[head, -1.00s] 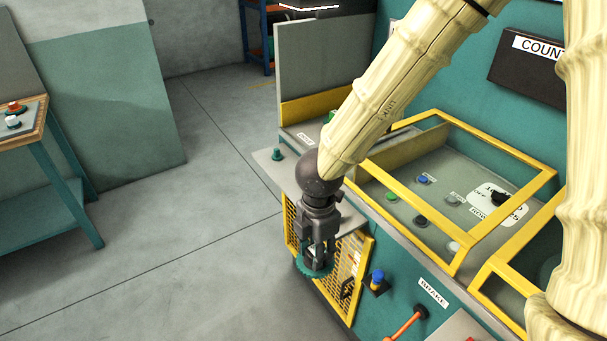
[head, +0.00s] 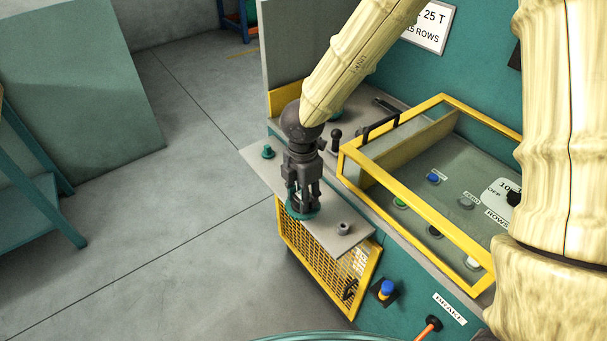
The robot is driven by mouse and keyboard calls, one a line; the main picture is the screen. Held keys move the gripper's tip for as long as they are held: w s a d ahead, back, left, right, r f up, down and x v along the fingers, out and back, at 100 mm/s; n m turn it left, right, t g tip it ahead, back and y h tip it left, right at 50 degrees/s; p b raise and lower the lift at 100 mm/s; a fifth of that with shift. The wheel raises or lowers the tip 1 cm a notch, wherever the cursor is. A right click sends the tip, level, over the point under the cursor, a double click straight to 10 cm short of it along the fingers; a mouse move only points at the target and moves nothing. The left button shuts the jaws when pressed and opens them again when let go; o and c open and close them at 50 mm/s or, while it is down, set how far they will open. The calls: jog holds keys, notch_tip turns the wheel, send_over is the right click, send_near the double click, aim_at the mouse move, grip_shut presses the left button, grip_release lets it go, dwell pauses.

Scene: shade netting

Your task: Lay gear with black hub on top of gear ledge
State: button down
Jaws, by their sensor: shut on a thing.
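My gripper (head: 302,206) points down and is shut on the teal gear (head: 297,215), whose toothed rim shows below the fingers. The gear's hub is mostly hidden by the fingers. The gear ledge (head: 325,226) is a narrow grey plate sticking out from the machine above a yellow mesh guard. In the head view the gear overlaps the middle of the ledge. I cannot tell whether it touches the ledge or hangs just above it.
A small teal knob (head: 267,152) stands at the ledge's far end and a grey nut-like piece (head: 343,228) at its near end. The yellow-framed control panel (head: 372,196) is to the right. A blue button (head: 387,288) sits lower. Open floor lies left.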

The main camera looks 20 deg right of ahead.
jog(key=w+d+p, duration=0.1)
jog(key=w, duration=0.2)
jog(key=w+d+p, duration=0.1)
jog(key=w, duration=0.2)
jog(key=w+d+p, duration=0.1)
jog(key=w, duration=0.2)
jog(key=shift+d+f, duration=0.1)
jog(key=shift+f, duration=0.25)
jog(key=shift+f+p, duration=0.95)
jog(key=shift+f, duration=0.8)
jog(key=shift+f, duration=0.1)
jog(key=c, duration=1)
grip_release()
jog(key=shift+s, duration=0.1)
notch_tip(320, 180, up, 12)
jog(key=b, duration=0.3)
jog(key=shift+b, duration=0.4)
